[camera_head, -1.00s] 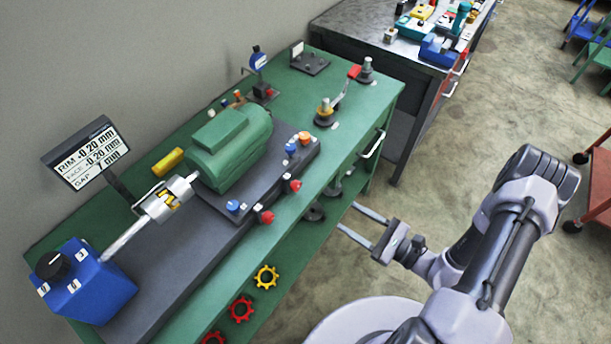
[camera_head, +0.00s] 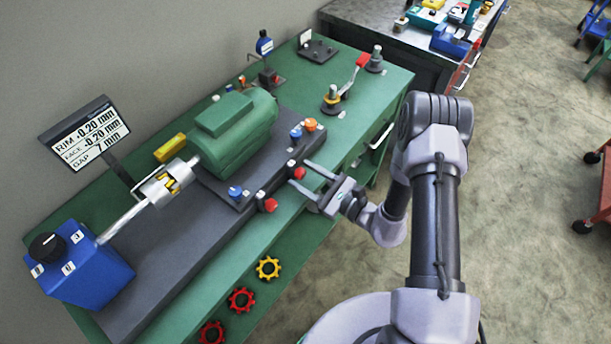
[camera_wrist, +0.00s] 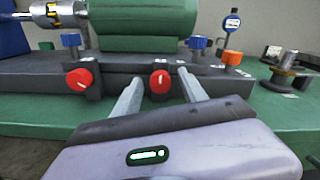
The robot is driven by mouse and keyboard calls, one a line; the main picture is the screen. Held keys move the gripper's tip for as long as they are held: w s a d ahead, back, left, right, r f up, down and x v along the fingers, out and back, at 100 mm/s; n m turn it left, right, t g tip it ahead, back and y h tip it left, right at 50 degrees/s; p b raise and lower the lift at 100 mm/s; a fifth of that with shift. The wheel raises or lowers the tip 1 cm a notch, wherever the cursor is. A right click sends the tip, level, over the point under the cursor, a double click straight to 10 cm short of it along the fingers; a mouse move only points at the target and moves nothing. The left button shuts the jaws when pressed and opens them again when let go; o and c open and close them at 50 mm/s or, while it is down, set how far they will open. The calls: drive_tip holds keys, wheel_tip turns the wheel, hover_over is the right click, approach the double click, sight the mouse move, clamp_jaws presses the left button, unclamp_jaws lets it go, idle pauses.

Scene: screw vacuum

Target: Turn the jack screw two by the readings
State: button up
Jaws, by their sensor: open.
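The green motor (camera_head: 235,130) sits on a dark base plate with two red knobs along its front edge. The left red knob (camera_head: 270,205) also shows in the wrist view (camera_wrist: 79,80); the right red knob (camera_head: 299,173) also shows there (camera_wrist: 160,82). Which one is jack screw two I cannot read. My gripper (camera_head: 303,173) is open, with its fingers (camera_wrist: 160,76) on either side of the right knob; contact is not clear. The display (camera_head: 88,133) reads RIM -0.20 mm, FACE -0.20 mm, GAP 7 mm.
Blue knobs (camera_head: 235,192) and an orange knob (camera_head: 311,124) stand on the base plate near the red ones. A blue box (camera_head: 83,270) with a black dial is at the left end of the shaft. A dial gauge (camera_head: 264,48) stands behind the motor.

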clamp_jaws()
drive_tip(key=shift+m, duration=0.3)
